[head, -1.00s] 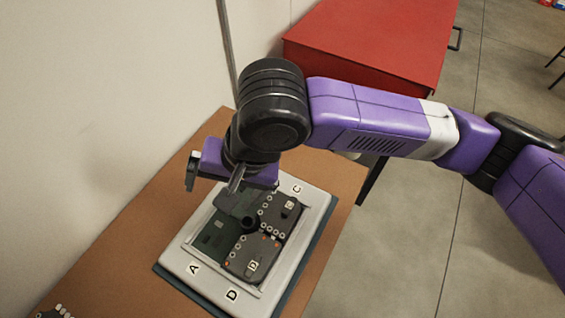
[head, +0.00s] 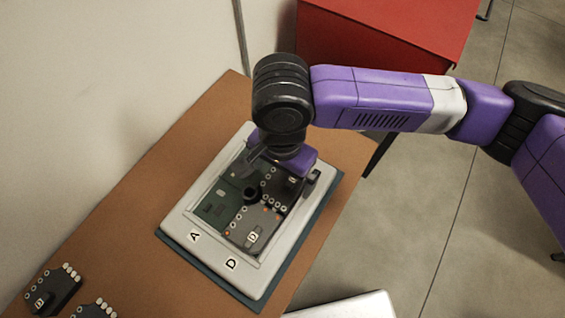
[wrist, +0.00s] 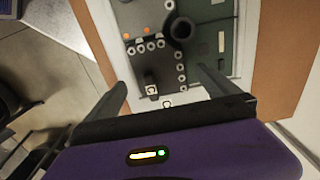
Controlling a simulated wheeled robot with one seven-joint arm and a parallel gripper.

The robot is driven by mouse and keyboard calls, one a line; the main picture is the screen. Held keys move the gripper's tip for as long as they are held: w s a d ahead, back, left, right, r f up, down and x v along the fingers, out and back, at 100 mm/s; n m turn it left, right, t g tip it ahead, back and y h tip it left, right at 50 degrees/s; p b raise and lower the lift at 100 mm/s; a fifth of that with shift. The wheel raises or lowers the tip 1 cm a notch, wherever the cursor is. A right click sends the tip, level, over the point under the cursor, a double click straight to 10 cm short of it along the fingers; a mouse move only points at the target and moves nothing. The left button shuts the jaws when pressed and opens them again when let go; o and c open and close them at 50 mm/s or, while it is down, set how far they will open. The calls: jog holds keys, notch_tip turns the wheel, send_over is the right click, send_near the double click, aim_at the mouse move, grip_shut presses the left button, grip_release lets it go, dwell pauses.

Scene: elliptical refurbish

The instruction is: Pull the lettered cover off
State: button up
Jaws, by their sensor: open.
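The pale unit (head: 262,280) lies on the table with a dark post (head: 250,193) at its middle. Another dark cover (head: 282,185) sits in the far right quarter, partly hidden by my gripper. In the wrist view this cover (wrist: 160,62) has a raised block with a small light label (wrist: 151,90). The green board (head: 215,207) shows bare at the A quarter. My gripper (wrist: 160,92) is open, its fingers on either side of the raised block; contact cannot be told.
Two loose dark covers (head: 52,290) (head: 94,311) lie on the brown table (head: 110,245) at the lower left. A wall stands along the left side. A red cabinet (head: 385,35) stands behind. A pale panel (head: 345,306) shows at the bottom edge.

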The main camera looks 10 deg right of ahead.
aim_at(281, 185)
jog(key=shift+f, duration=1.45)
jog(key=c, duration=2.1)
